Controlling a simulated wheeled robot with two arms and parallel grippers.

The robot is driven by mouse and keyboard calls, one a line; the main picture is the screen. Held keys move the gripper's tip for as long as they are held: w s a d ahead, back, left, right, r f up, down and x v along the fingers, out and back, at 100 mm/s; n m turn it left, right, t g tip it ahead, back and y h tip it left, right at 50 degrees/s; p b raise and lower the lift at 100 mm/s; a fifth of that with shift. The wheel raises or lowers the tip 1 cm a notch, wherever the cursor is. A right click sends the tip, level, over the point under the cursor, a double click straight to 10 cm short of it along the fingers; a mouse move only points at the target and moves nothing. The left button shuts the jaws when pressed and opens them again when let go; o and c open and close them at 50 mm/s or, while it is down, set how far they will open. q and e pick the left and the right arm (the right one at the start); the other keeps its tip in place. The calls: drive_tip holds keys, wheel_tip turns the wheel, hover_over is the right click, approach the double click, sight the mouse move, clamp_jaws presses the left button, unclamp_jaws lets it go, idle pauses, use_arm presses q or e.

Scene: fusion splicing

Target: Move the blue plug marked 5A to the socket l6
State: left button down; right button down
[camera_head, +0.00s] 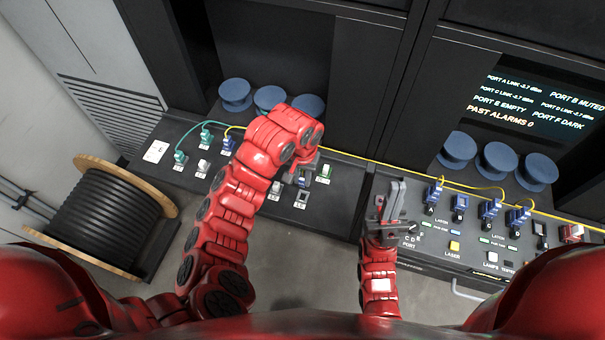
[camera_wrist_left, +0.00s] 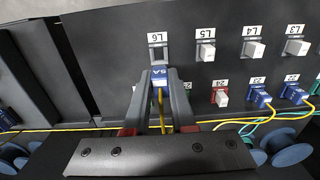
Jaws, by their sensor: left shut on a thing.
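My left gripper (camera_wrist_left: 160,92) is shut on the blue plug marked 5A (camera_wrist_left: 159,76), with one finger on each side of it. A yellow cable runs from the plug back between the fingers. The socket L6 (camera_wrist_left: 158,52), an empty-looking dark opening under its label, lies just beyond the plug in the left wrist view. Plug and socket look apart, but the exact gap is hard to judge. In the head view the left gripper (camera_head: 301,178) is over the left panel, near L6 (camera_head: 301,198). My right gripper (camera_head: 392,205) is by the right panel; its finger gap is unclear.
White plugs fill L5 (camera_wrist_left: 206,52), L4 (camera_wrist_left: 253,49) and L3 (camera_wrist_left: 296,47). A red-white plug (camera_wrist_left: 221,97) and blue plugs (camera_wrist_left: 259,97) stand in the other row. The yellow cable crosses the panel's back. A cable drum (camera_head: 105,215) stands left.

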use_arm(q)
drive_tip(key=shift+s+f, duration=0.25)
drive_tip(key=shift+f, duration=0.1)
drive_tip(key=shift+w+d+f+b, duration=0.1)
drive_tip(key=shift+f+b, duration=1.55)
drive_tip(key=shift+f, duration=0.9)
drive_tip(key=shift+s+p, duration=0.2)
drive_tip(key=shift+p, duration=0.1)
drive_tip(key=shift+f+b, duration=0.7)
drive_tip(key=c, duration=0.7)
unclamp_jaws()
drive_tip(key=shift+o, duration=0.2)
drive_tip(key=shift+r, duration=0.1)
